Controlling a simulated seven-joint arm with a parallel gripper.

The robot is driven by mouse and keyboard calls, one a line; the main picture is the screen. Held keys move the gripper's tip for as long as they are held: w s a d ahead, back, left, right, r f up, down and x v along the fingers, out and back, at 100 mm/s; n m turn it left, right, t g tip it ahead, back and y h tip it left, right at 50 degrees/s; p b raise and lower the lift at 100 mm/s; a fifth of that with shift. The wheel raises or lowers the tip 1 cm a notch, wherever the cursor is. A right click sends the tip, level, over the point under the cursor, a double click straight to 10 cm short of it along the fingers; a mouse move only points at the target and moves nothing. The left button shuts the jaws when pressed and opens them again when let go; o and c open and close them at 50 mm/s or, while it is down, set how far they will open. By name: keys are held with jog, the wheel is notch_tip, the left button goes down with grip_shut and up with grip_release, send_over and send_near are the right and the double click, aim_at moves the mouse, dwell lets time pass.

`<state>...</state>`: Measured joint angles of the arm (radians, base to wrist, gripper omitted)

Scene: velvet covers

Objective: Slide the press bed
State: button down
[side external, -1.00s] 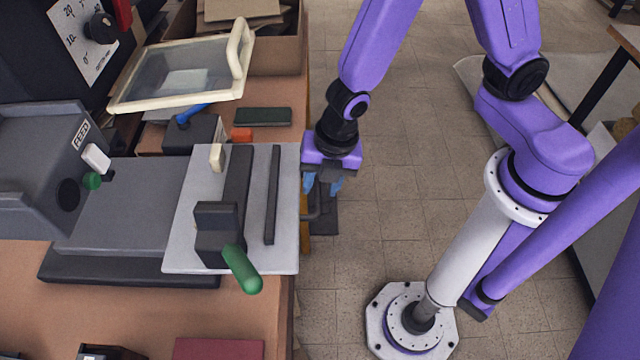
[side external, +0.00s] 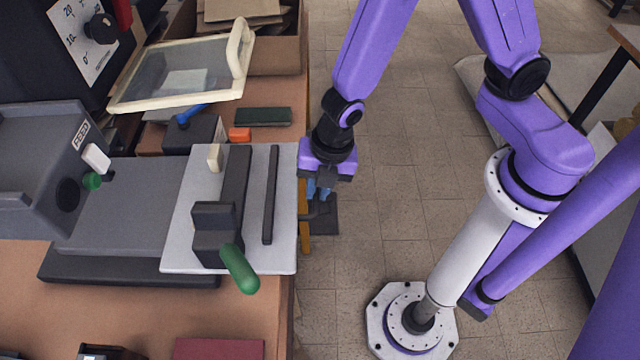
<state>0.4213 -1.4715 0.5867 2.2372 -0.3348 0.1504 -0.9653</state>
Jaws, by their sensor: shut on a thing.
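The press bed (side external: 202,255) is a light grey plate that lies over a darker grey base (side external: 130,200) on the bench. A dark raised bar, a thin dark strip (side external: 271,195) and a green-handled lever (side external: 240,270) are on it. A dark grey pull handle (side external: 313,215) projects from the bed's right edge, past the bench edge. My gripper (side external: 319,196) points down at this handle with its blue-tipped fingers shut on it. The fingertips are small and partly hidden, so the exact contact is hard to see.
A grey feed housing (side external: 35,165) stands at the left end of the base. Behind the bed are a cream-framed clear guard (side external: 180,75), a small dark box with a blue lever, an orange block (side external: 240,134) and a cardboard box (side external: 275,55).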

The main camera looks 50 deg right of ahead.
aim_at(272, 187)
jog(key=w+a, duration=0.6)
jog(key=shift+w, duration=0.1)
dwell(0.3)
jog(key=c, duration=1.1)
grip_release()
jog(key=shift+r, duration=0.15)
jog(key=r, duration=0.4)
jog(key=s+d+r, duration=0.1)
jog(key=r, duration=0.6)
jog(key=shift+s+d+r, duration=0.25)
jog(key=shift+s+r, duration=0.05)
jog(key=shift+c, duration=0.4)
